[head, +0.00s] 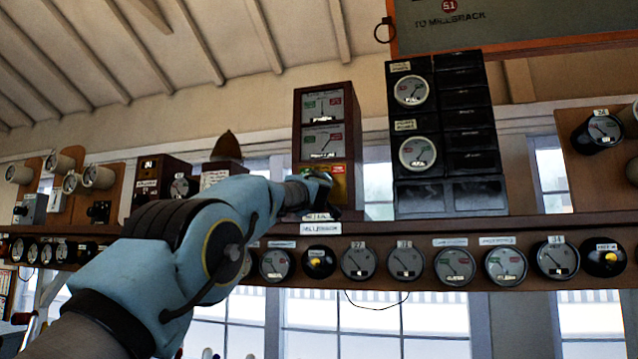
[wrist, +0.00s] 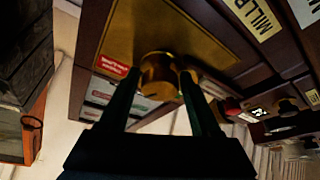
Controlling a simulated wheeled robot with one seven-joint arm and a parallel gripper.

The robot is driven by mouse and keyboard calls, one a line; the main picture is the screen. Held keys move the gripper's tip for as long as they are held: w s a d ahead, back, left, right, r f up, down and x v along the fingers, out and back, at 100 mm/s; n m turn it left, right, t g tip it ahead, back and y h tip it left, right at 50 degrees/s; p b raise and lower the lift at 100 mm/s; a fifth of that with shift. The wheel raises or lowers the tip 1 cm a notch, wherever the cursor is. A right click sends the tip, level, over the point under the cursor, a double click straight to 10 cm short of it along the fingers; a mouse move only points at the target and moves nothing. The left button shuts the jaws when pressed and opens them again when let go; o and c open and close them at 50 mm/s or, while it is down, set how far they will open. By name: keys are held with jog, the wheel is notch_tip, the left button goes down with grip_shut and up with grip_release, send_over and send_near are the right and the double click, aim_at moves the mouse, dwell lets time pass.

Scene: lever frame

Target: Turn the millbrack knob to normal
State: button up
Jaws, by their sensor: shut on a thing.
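The Millbrack instrument (head: 323,130) is a tall brown wooden box on the shelf, with two dial windows above a yellow brass plate (head: 338,168). In the wrist view the brass plate (wrist: 190,35) carries a round brass knob (wrist: 158,75), with a red label (wrist: 111,65) beside it. My gripper (wrist: 160,85) has its two dark fingers on either side of the knob, shut on it. In the head view my gripper (head: 320,188) is at the lower front of the box, and my arm hides the knob. The knob's pointer setting cannot be read.
The wooden shelf (head: 380,228) has a row of round dials along its front. A black instrument cabinet (head: 447,135) stands to the right of the box. Smaller brown boxes (head: 160,180) stand to the left. A framed board (head: 500,25) hangs above at the right.

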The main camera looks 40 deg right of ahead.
jog(key=shift+n+t+y, duration=0.5)
jog(key=shift+n+y, duration=0.6)
jog(key=shift+n, duration=1.3)
jog(key=o, duration=1.2)
jog(key=shift+b+v, duration=5.1)
jog(key=shift+v, duration=0.35)
